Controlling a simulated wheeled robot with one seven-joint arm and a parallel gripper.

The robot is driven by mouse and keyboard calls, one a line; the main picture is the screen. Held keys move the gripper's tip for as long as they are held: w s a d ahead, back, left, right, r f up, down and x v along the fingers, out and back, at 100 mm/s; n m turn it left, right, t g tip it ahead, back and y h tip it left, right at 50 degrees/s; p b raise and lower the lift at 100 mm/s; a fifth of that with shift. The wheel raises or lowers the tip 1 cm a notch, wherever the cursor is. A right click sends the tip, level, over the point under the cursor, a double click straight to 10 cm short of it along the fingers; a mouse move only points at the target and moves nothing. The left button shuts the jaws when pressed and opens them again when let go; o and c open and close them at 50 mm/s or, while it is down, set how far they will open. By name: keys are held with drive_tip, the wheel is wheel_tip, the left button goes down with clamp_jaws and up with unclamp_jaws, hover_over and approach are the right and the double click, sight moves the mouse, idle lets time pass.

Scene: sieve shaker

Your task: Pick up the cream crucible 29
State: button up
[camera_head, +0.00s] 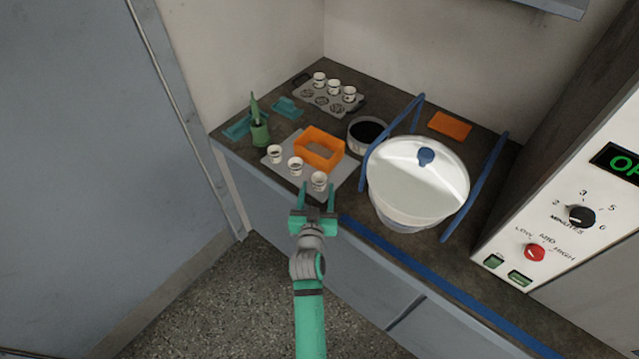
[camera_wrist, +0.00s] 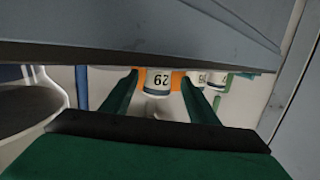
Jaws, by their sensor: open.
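The cream crucible 29 (camera_wrist: 158,84) shows its number upside down between my fingers in the wrist view. In the head view it matches the nearest crucible (camera_head: 319,180), standing upright at the front corner of a light grey mat (camera_head: 342,182). My gripper (camera_head: 318,187) is open and empty, one finger toward each side of that crucible. The wrist view shows my gripper (camera_wrist: 160,92) with both fingers apart and no visible contact. I cannot tell how far the fingertips reach past its near side.
Two more crucibles (camera_head: 295,166) (camera_head: 275,154) stand to the left on the mat, beside an orange frame (camera_head: 319,149). A large lidded white bowl (camera_head: 416,190) stands close at right. A tray (camera_head: 328,100) with crucibles lies behind. The bench's front edge is below my gripper.

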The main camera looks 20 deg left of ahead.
sight(319, 188)
drive_tip(key=shift+x, duration=1.8)
drive_tip(key=shift+d, duration=0.15)
drive_tip(key=c, duration=1.1)
